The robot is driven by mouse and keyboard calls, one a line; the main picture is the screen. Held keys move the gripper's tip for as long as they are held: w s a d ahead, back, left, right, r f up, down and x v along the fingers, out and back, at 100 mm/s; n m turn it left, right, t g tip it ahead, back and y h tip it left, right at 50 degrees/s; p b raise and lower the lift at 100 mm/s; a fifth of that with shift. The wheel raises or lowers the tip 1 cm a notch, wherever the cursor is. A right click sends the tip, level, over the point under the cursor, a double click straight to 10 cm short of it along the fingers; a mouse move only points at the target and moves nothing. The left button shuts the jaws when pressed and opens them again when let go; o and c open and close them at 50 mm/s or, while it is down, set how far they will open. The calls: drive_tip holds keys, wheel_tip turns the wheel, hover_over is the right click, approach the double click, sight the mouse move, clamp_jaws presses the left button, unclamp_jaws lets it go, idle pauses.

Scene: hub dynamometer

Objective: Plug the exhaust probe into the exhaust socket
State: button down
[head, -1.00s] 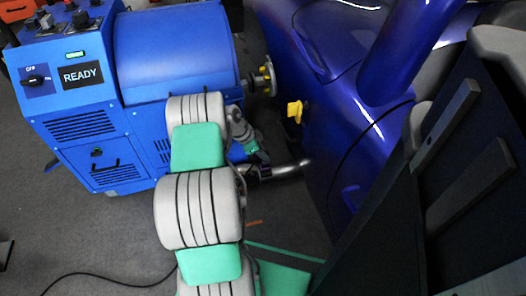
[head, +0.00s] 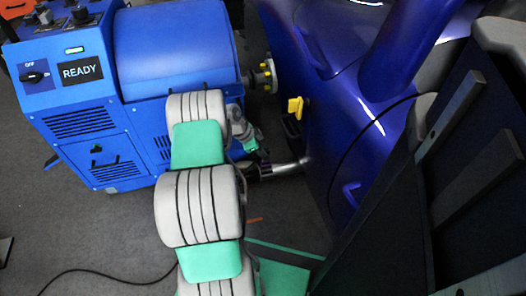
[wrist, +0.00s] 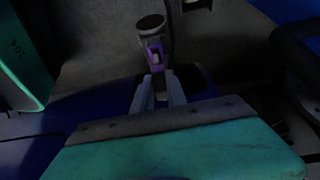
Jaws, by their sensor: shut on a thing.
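My gripper (wrist: 158,86) is shut on a small purple part (wrist: 156,54), which looks like the grip of the exhaust probe. Just beyond it is a short grey cylinder with a dark round end (wrist: 150,22); I cannot tell whether it belongs to the probe or the socket. In the head view my gripper is low between the blue machine and the blue car, largely hidden by my arm. A silver tube (head: 288,167) lies there, reaching toward the car's side. I cannot make out the exhaust socket clearly.
The blue dynamometer cabinet (head: 75,110), with a READY display, stands at left. Its hub (head: 267,75) points toward the blue car (head: 320,130). A yellow handle (head: 295,107) is near the car's side. A black cable (head: 100,275) lies on the grey floor; the lower left floor is mostly clear.

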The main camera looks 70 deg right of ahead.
drive_tip(key=shift+f, duration=0.1)
drive_tip(key=shift+f+b, duration=0.6)
drive_tip(key=shift+b, duration=0.05)
drive_tip(key=shift+f, duration=0.1)
drive_tip(key=shift+f+b, duration=0.45)
drive_tip(key=shift+f, duration=0.05)
drive_tip(key=shift+f, duration=0.1)
drive_tip(key=c, duration=1.3)
unclamp_jaws()
drive_tip(key=shift+o, duration=0.2)
